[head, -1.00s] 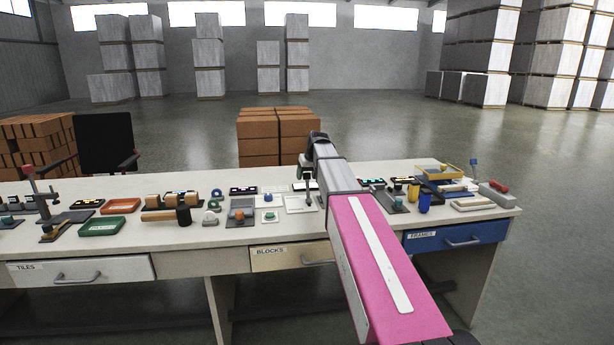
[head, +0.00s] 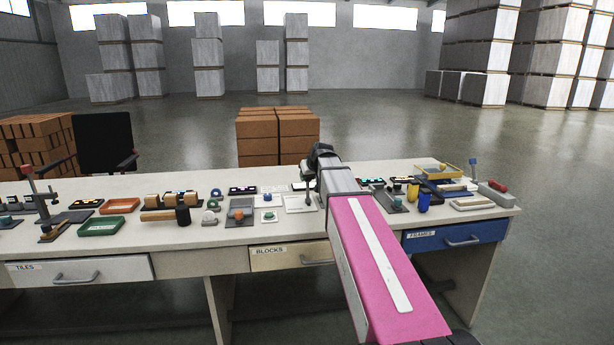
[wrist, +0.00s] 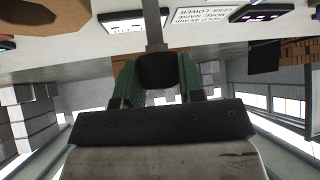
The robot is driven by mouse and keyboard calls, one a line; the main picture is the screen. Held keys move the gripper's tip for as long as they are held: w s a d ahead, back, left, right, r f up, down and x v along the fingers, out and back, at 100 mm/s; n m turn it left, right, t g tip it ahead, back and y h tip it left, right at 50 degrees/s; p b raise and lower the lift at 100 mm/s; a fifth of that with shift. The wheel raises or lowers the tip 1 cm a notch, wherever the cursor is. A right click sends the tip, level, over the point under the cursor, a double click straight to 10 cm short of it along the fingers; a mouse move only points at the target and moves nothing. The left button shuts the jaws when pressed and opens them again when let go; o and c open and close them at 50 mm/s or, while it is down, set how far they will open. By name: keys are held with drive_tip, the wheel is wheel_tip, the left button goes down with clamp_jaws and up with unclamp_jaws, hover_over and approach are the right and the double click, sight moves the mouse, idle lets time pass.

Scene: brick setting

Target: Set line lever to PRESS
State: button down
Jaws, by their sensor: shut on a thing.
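The line lever shows in the wrist view as a black knob (wrist: 157,72) on a grey stem (wrist: 153,25). My gripper (wrist: 158,84) is shut on the knob, with a green-padded finger on each side. In the head view my gripper (head: 309,172) is over the back middle of the bench, partly hidden by my own arm. The thin stem appears below it, above a pale plate (head: 298,206). The lever's base is mostly hidden, and I cannot read a PRESS mark.
The bench (head: 225,236) is crowded on both sides. A green tray (head: 101,226), an orange tray (head: 120,206) and a black-headed mallet (head: 183,215) lie left. Yellow and blue pieces (head: 424,204) stand right. In the wrist view, a printed label (wrist: 203,17) sits near a display (wrist: 262,12).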

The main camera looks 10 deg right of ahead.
drive_tip(key=s+f+t, duration=0.1)
drive_tip(key=s, duration=0.5)
drive_tip(key=shift+t, duration=0.3)
drive_tip(key=shift+f, duration=0.2)
idle(0.3)
drive_tip(key=c, duration=0.7)
unclamp_jaws()
drive_tip(key=shift+a, duration=0.1)
drive_tip(key=shift+r, duration=0.1)
drive_tip(key=v, duration=1)
drive_tip(key=shift+s+r, duration=0.2)
drive_tip(key=shift+s, duration=0.1)
